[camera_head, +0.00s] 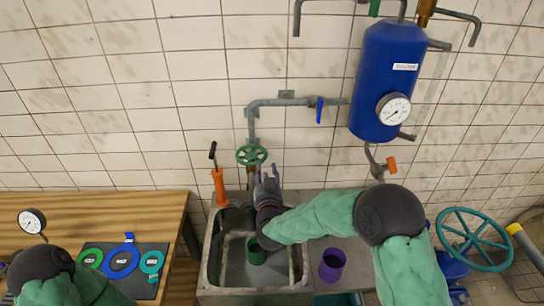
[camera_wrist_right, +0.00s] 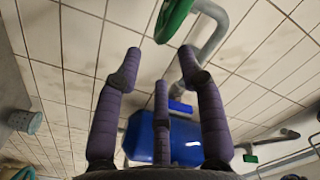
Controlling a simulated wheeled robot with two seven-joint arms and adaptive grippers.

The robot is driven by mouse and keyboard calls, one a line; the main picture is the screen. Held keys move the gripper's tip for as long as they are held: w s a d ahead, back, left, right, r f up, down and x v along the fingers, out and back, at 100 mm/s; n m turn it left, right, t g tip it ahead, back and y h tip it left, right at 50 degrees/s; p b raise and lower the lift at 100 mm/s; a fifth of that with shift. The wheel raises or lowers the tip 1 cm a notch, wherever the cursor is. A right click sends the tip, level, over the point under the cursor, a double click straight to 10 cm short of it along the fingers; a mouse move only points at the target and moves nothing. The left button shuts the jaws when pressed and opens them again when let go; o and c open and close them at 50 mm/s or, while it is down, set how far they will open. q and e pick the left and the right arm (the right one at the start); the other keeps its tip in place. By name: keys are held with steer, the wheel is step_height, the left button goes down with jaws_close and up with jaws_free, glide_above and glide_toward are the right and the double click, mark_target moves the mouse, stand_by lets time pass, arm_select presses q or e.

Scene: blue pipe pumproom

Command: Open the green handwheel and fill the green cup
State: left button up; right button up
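The green handwheel (camera_head: 251,155) sits on the grey wall pipe above the sink. Part of its rim also shows at the top of the right wrist view (camera_wrist_right: 174,18). My right gripper (camera_head: 267,171) is just below and to the right of the wheel, fingers pointing up toward the wall. In the wrist view its purple fingers (camera_wrist_right: 160,58) are spread, with nothing between them, and look apart from the rim. The green cup (camera_head: 257,253) stands in the sink, below the wheel, partly hidden by my right arm. My left gripper is not visible; only its arm shows at bottom left.
The sink (camera_head: 209,262) has a grey counter to its right with a purple cup (camera_head: 331,265). A blue tank (camera_head: 382,85) with a gauge hangs at right. An orange-handled tool (camera_head: 219,186) stands left of the wheel. A wooden table (camera_head: 110,207) holds coloured rings.

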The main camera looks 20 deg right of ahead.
mark_target(265, 154)
steer(key=x, duration=0.8)
steer(key=shift+w, duration=0.3)
jaws_close()
